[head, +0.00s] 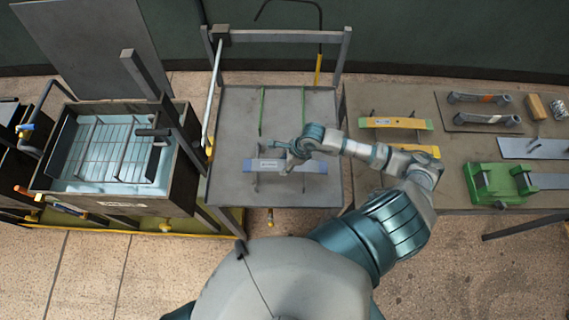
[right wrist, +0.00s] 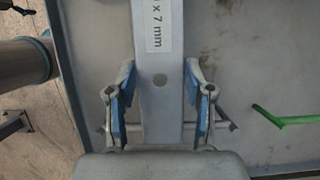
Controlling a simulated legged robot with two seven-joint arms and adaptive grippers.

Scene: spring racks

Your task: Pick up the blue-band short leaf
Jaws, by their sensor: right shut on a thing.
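The blue-band short leaf (head: 258,165) is a grey flat strip with blue ends and a white label, over the middle table. My right gripper (head: 284,157) is at the middle of the leaf, coming from the upper right. In the right wrist view the leaf (right wrist: 161,85) runs between the two blue-padded fingers (right wrist: 160,112), and the gripper is shut on it. A thin bar shows crosswise under the leaf. Whether the leaf touches its supports I cannot tell. My left gripper is not in view.
The middle table (head: 235,115) has a frame at its back and green strips on top. On the right table, a yellow-band leaf (head: 395,123), grey links (head: 478,97) and a green vise (head: 497,182) stand. A basin with a rack (head: 105,150) is at left.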

